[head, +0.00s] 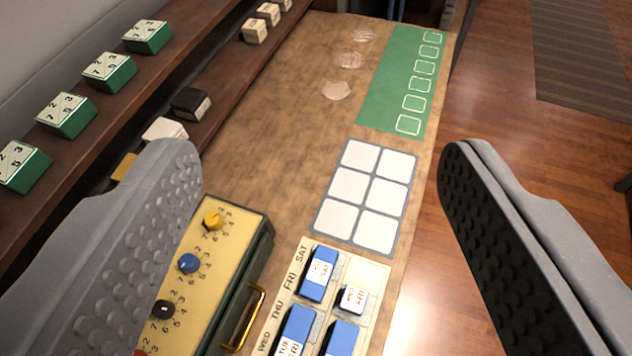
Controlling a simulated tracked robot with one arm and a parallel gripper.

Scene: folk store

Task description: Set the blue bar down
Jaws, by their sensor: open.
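My gripper (322,200) is open, its two grey padded fingers wide apart at the left and right of the view, with nothing between the pads. Below the gap, several blue bars with white labels lie on a cream board marked with weekdays (305,256). One blue bar (318,274) lies by the SAT and FRI marks. Another blue bar (294,330) lies nearer, and a third (342,340) is cut by the bottom edge. A small white block (353,299) sits right of the first bar. I cannot tell which blue bar the task means.
A grey-framed panel with white squares (365,198) and a green mat with outlined slots (404,80) lie on the wooden counter (262,130). A box with coloured knobs and a brass handle (250,225) stands left. Shelves at left hold green-sided blocks (108,73). Open floor lies right.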

